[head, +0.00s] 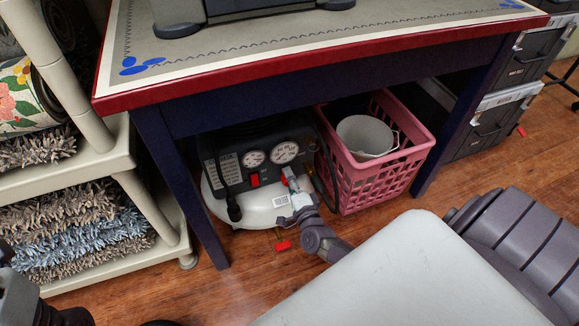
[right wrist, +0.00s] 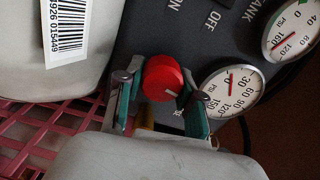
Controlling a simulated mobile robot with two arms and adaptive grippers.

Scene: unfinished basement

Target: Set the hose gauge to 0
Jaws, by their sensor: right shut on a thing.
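The air compressor, with a white tank (head: 262,207) and black panel, stands on the floor under the table. The hose gauge (head: 285,151) is the right dial in the head view. In the right wrist view, the hose gauge (right wrist: 232,92) has its red needle pointing to the picture's top, near the low end; I cannot read it exactly. The red knob (right wrist: 163,78) is between the fingers of my right gripper (right wrist: 160,103), which is shut on it. In the head view, my right gripper (head: 291,190) reaches the panel. Dark parts of my left gripper (head: 62,314) show at lower left.
The tank gauge (right wrist: 291,31) sits beside the hose gauge. A pink basket (head: 372,172) with a white bucket (head: 365,137) stands right of the compressor. The table (head: 330,45) overhangs it. A shelf (head: 125,165) with rugs is at left, dark boxes (head: 495,115) at right.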

